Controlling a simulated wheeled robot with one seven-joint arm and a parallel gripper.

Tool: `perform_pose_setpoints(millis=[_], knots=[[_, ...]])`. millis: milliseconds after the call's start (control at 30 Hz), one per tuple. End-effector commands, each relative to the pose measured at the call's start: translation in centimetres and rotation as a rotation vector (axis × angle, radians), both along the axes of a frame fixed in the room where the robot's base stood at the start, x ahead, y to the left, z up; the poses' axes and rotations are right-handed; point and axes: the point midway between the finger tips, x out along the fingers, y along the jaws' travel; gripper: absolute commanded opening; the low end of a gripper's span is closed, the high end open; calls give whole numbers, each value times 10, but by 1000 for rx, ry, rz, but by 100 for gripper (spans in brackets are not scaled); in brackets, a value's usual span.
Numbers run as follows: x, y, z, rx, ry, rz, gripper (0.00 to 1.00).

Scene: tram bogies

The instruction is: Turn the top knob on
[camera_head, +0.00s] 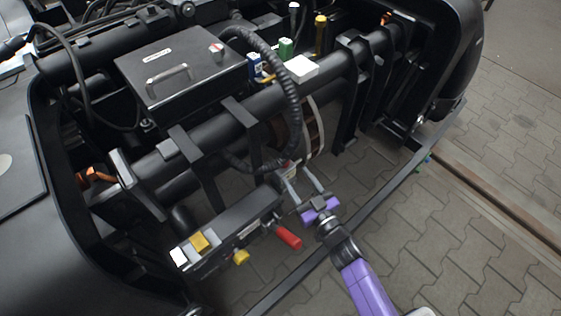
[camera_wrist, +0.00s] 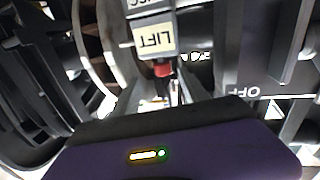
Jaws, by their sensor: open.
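My gripper (camera_head: 301,178) is open, its two light fingers spread and reaching up and away from the purple wrist, beside the right end of the lower black box (camera_head: 232,226). In the wrist view a small red part (camera_wrist: 162,70) shows just beyond my gripper, below an upside-down "LIFT" label (camera_wrist: 154,39); I cannot tell whether the fingers touch it. A knob with a red mark (camera_head: 216,48) sits on the upper black box (camera_head: 165,92), well away from my gripper. I cannot tell which of these is the top knob.
The lower box carries a red handle (camera_head: 288,237), a yellow knob (camera_head: 241,257) and a yellow block (camera_head: 199,242). A thick black hose (camera_head: 288,85) hangs above my gripper. An "OFF" marking (camera_wrist: 243,92) shows at the right. Paved ground (camera_head: 450,220) is open at the right.

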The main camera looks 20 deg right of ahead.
Motion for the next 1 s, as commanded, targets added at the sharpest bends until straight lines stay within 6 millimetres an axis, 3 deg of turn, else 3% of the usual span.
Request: perform_pose_setpoints(millis=[267,700,1000], knots=[[7,5,-1,48,0,16,52],[67,13,-2,47,0,15,52],[76,14,1,48,1,15,52]])
